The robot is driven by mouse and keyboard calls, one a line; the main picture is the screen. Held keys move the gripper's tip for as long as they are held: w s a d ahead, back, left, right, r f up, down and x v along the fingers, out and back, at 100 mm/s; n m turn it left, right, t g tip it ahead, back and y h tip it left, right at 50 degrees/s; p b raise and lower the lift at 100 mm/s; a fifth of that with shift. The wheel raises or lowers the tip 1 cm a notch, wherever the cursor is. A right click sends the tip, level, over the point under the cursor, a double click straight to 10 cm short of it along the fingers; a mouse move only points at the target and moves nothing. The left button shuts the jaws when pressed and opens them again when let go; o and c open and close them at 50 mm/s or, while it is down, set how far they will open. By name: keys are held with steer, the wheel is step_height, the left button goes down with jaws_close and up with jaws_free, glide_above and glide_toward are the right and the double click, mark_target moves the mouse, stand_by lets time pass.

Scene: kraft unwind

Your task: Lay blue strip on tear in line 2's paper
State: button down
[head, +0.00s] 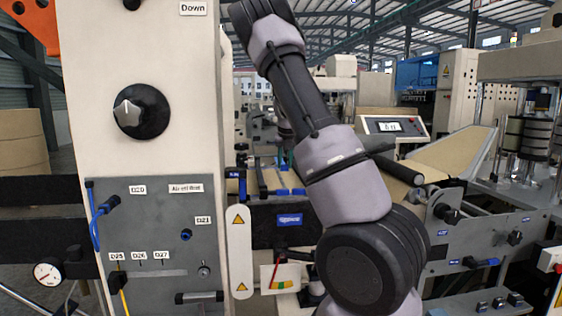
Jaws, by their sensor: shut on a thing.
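My arm crosses the middle of the head view and hides much of the machine behind it. My gripper is not visible. Brown paper (455,152) slopes over the machine to the right of my arm. Small blue pieces (284,191) show low behind the grey panel, left of my arm, on or near a tan surface; I cannot tell whether one is the blue strip. I see no tear in the visible paper, and no label that marks line 2.
A cream column with a black knob (140,110) and a grey panel (150,240) with a blue cable stand close at left. A dark roller (398,170) and a display box (396,127) are right of my arm. A gauge (46,272) is at lower left.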

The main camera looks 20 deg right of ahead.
steer(key=shift+f, duration=3.45)
steer(key=c, duration=0.5)
jaws_free()
